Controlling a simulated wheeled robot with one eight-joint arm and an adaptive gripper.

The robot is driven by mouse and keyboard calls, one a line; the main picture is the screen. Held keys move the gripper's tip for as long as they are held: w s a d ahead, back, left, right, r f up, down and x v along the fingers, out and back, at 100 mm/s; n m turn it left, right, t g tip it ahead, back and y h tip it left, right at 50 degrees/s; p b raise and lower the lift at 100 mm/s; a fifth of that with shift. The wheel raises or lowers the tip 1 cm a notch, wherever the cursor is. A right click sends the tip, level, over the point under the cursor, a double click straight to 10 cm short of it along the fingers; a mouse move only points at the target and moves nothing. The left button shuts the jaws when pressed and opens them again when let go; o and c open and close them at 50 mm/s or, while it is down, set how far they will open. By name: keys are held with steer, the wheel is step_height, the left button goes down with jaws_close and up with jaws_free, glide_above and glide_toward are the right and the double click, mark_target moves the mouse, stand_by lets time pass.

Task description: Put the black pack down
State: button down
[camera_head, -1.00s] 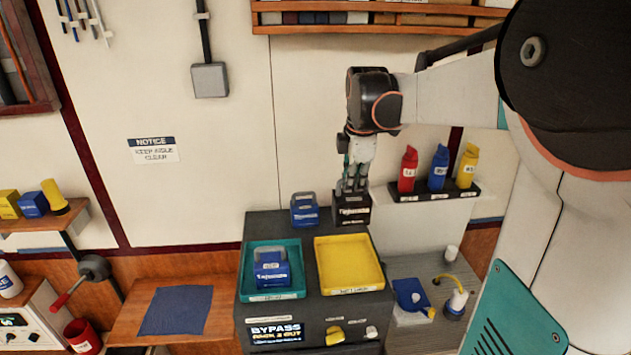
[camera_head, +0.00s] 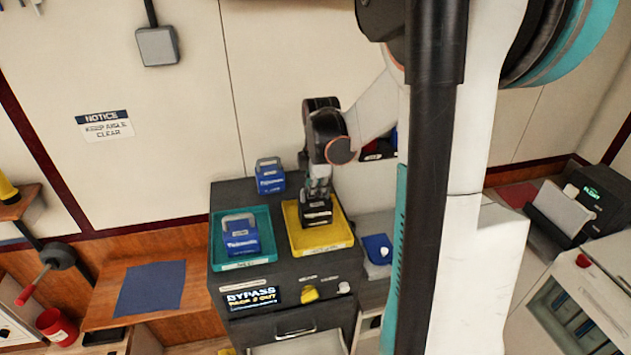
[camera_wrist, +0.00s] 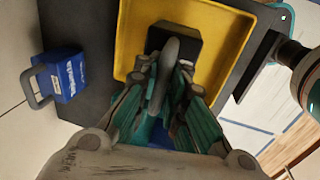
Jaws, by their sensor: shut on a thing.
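The black pack (camera_head: 316,213) is at the yellow tray (camera_head: 342,238) on the right side of the dark cabinet top. In the wrist view the black pack (camera_wrist: 185,42) shows over the yellow tray (camera_wrist: 125,40), upright under my fingers. My gripper (camera_head: 318,187) is shut on the pack's handle from above; it fills the middle of the wrist view (camera_wrist: 165,85). Whether the pack's underside touches the tray floor I cannot tell.
A blue pack (camera_head: 240,238) stands in the teal tray (camera_head: 220,262) to the left. Another blue pack (camera_head: 270,176) stands behind the trays on the cabinet top (camera_head: 225,195). A yellow knob (camera_head: 309,293) is on the cabinet front. A blue mat (camera_head: 150,287) lies on the wooden bench.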

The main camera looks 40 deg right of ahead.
mark_target(318, 205)
steer(key=shift+f, duration=0.95)
steer(key=shift+f, duration=0.1)
steer(key=c, duration=1.7)
jaws_free()
steer(key=shift+o, duration=0.2)
step_height(318, 205, up, 12)
steer(key=s+a, duration=0.1)
steer(key=s, duration=0.1)
